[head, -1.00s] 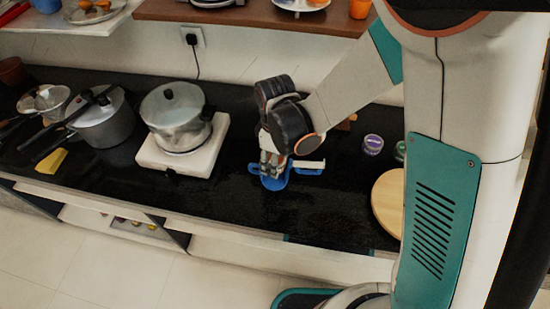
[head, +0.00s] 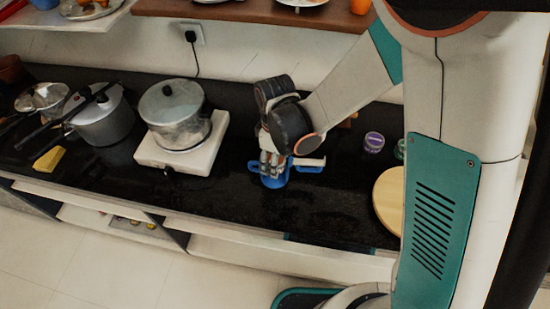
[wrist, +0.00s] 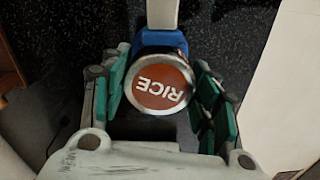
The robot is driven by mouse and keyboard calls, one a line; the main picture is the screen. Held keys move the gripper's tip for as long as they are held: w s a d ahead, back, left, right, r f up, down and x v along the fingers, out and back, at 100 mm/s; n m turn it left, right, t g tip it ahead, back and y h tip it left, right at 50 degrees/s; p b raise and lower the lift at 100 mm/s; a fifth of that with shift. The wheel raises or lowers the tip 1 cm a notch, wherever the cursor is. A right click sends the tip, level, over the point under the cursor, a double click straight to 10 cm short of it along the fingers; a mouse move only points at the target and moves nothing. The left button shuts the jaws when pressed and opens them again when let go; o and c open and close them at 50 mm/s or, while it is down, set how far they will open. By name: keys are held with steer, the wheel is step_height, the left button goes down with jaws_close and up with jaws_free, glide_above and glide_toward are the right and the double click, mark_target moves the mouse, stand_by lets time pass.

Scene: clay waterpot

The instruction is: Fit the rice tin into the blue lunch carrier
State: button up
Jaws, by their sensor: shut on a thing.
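The rice tin shows in the wrist view as a round metal-rimmed lid (wrist: 158,88) with a red-brown face reading RICE. My gripper (wrist: 160,100) is shut on it, with green pads on both sides. In the head view my gripper (head: 271,170) points down over the blue lunch carrier (head: 275,183), which stands on the black counter. The carrier has blue side parts and a pale handle reaching right. In the wrist view the blue carrier (wrist: 160,40) shows just beyond the lid. Fingers hide the tin in the head view; I cannot tell how deep it sits in the carrier.
A large pot (head: 175,113) on a white hob (head: 172,157) stands left of my gripper. A purple-lidded jar (head: 374,142) and a round wooden board (head: 390,200) are to the right. More pans and a yellow block (head: 50,160) lie far left. The counter's front edge is close.

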steer(key=shift+f+b, duration=0.5)
steer(key=shift+f, duration=0.1)
stand_by(0.3)
steer(key=shift+f+b, duration=0.3)
steer(key=shift+f, duration=0.05)
steer(key=shift+f+b, duration=1.2)
stand_by(0.7)
steer(key=shift+f+b, duration=0.35)
steer(key=shift+f, duration=0.1)
steer(key=o, duration=1.3)
